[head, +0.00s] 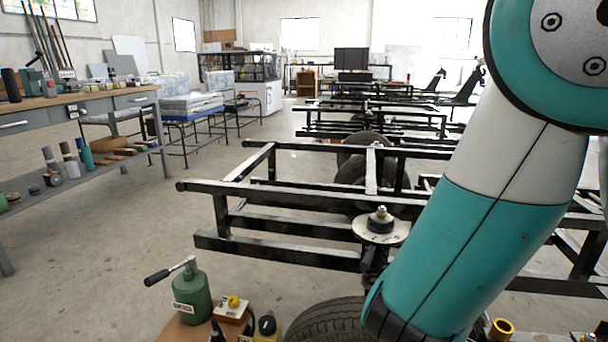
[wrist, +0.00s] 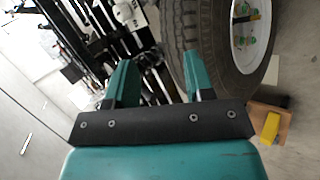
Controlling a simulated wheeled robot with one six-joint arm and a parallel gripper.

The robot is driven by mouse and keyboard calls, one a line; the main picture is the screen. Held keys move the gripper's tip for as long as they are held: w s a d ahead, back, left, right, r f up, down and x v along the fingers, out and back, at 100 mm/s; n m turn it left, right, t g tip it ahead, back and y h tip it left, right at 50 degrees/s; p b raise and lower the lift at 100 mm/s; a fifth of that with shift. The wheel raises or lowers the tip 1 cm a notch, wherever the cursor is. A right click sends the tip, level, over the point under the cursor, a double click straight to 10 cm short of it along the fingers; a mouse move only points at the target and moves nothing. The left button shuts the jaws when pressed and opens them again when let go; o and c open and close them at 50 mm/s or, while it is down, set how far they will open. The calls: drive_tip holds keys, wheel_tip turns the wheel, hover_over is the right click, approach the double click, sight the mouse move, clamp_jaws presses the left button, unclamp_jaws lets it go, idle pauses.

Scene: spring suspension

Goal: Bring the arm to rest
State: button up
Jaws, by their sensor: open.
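My arm, teal and white, fills the right side of the head view and reaches down to the bottom edge; my gripper is out of that view. In the wrist view my gripper (wrist: 158,82) shows two teal fingers standing apart on a dark bar, with nothing between them. Beyond the fingers is a tyre (wrist: 212,50) with a pale wheel (wrist: 252,35) on its right side. I cannot tell whether the fingers touch it. A tyre (head: 330,322) also shows at the bottom of the head view, partly behind my arm.
A black steel frame (head: 290,222) spans the middle, with a round plate (head: 380,230) on it. A green jack (head: 190,298) and a small yellow-topped box (head: 233,310) stand at lower left. A workbench (head: 80,98) stands at left. The floor between bench and frame is clear.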

drive_tip(key=s+a+r+m+g+y+p, duration=0.25)
drive_tip(key=s+r+g+y, duration=0.2)
drive_tip(key=s+r, duration=0.4)
drive_tip(key=s+a+r+m+g+y+p, duration=0.1)
drive_tip(key=s+a+r+g+y, duration=0.25)
drive_tip(key=s+r+y, duration=0.4)
wheel_tip(320, 180, up, 39)
drive_tip(key=h+p, duration=0.2)
drive_tip(key=p, duration=3.5)
drive_tip(key=shift+a+t, duration=0.4)
drive_tip(key=shift+w, duration=0.1)
